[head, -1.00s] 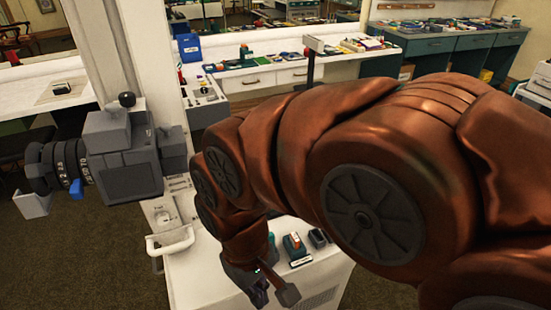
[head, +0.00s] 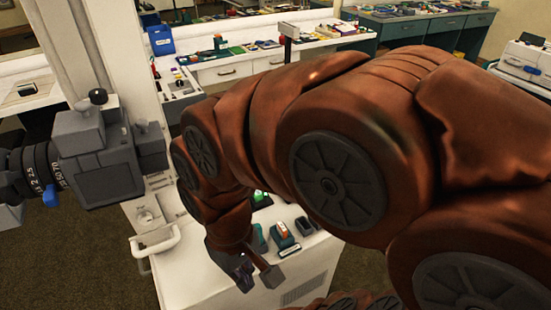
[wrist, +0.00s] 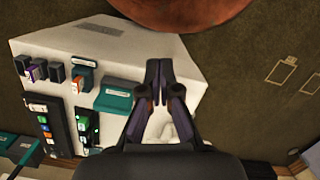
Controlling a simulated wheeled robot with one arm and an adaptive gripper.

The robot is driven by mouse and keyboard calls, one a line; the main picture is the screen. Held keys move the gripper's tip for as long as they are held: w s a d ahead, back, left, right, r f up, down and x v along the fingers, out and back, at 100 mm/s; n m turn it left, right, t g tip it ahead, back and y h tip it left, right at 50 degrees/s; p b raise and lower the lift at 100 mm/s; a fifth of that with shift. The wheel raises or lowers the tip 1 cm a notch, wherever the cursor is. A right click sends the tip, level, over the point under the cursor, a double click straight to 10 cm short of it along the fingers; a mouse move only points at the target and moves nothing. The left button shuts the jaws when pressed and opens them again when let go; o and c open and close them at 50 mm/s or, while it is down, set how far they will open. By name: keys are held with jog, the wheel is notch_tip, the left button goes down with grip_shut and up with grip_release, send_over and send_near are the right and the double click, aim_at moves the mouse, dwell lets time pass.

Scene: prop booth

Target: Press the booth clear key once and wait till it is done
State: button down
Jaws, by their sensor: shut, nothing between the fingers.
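My gripper (head: 245,280) is low over the front part of the white cabinet top (head: 195,280) in the head view. In the wrist view its fingers (wrist: 158,68) are closed together and empty, over a bare part of the white top (wrist: 130,45). A dark key panel (wrist: 86,124) with green and white keys lies to the left of the fingers, apart from them. A second dark panel (wrist: 45,127) with several coloured keys is farther left. Part of a green-lit panel (head: 260,197) shows behind my arm in the head view. The key labels are too small to read, so I cannot tell which is clear.
A teal device with an orange top (head: 283,236) and a dark holder (head: 304,227) stand on the cabinet. A grey camera (head: 100,165) is at left, above a white handle (head: 155,243).

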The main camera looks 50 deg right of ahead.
jog(key=w+d+f+m+t+y+b, duration=0.1)
jog(key=w+d+m+t+b, duration=0.15)
jog(key=w, duration=0.75)
jog(key=w+d+f+m+t+y+b, duration=0.1)
jog(key=w+d+f+t+b, duration=0.15)
jog(key=w, duration=0.75)
jog(key=w+d+m+t+b, duration=0.2)
jog(key=w+d+m+b, duration=0.15)
jog(key=w+d, duration=0.8)
jog(key=d+f+m+t+h+b, duration=0.2)
jog(key=d+m+t+h+b, duration=0.1)
jog(key=d, duration=2.4)
jog(key=shift+d+f+m+t+h+b, duration=0.2)
jog(key=shift+f+m+t+h+b, duration=0.15)
jog(key=shift+m+h, duration=0.25)
jog(key=shift+s, duration=0.1)
jog(key=shift+f, duration=0.1)
jog(key=shift+f+b, duration=2.75)
jog(key=shift+f, duration=1.6)
